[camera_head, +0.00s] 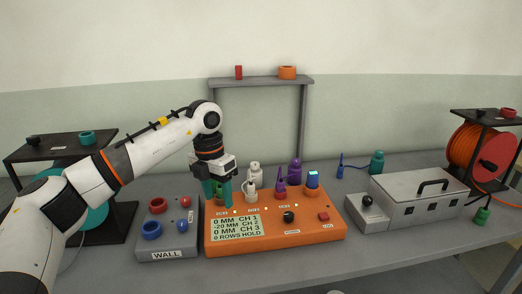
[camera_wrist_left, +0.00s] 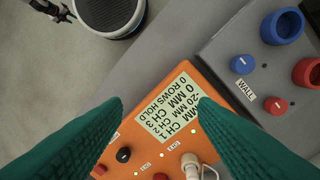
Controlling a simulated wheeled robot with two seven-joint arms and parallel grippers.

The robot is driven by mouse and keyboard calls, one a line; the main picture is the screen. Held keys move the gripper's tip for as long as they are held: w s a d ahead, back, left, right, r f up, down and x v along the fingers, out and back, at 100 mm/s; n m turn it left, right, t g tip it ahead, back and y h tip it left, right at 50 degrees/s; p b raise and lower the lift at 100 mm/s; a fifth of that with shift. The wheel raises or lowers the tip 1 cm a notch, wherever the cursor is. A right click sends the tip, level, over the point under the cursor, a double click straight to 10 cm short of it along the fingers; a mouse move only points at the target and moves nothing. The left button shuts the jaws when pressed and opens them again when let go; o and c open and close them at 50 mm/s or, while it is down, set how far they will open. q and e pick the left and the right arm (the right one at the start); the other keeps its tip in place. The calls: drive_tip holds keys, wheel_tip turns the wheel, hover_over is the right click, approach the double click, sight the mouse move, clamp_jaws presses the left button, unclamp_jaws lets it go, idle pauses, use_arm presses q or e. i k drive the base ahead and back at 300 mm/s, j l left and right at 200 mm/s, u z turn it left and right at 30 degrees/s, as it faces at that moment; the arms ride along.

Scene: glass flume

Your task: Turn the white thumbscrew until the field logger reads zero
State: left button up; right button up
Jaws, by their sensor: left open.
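The orange field logger (camera_head: 290,239) sits on the grey bench. Its screen (camera_head: 235,228) reads 0 MM CH 1, -20 MM CH 2, 0 MM CH 3 and 0 ROWS HOLD; the screen also shows upside down in the left wrist view (camera_wrist_left: 168,108). A white plug (camera_head: 250,190) stands on the logger's back edge. Behind it is a white fitting (camera_head: 255,171) with a narrow top; I cannot tell whether this is the thumbscrew. My left gripper (camera_head: 217,192) is open and empty, with green fingers pointing down above the logger's back left part.
A grey WALL box (camera_head: 166,254) with red and blue knobs stands left of the logger. Purple (camera_head: 295,172) and teal (camera_head: 376,163) fittings stand behind. A grey metal case (camera_head: 420,193) is at right. A grey shelf frame (camera_head: 262,81) rises at the back.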

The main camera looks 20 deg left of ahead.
sight(254, 165)
drive_tip(key=i, duration=1.2)
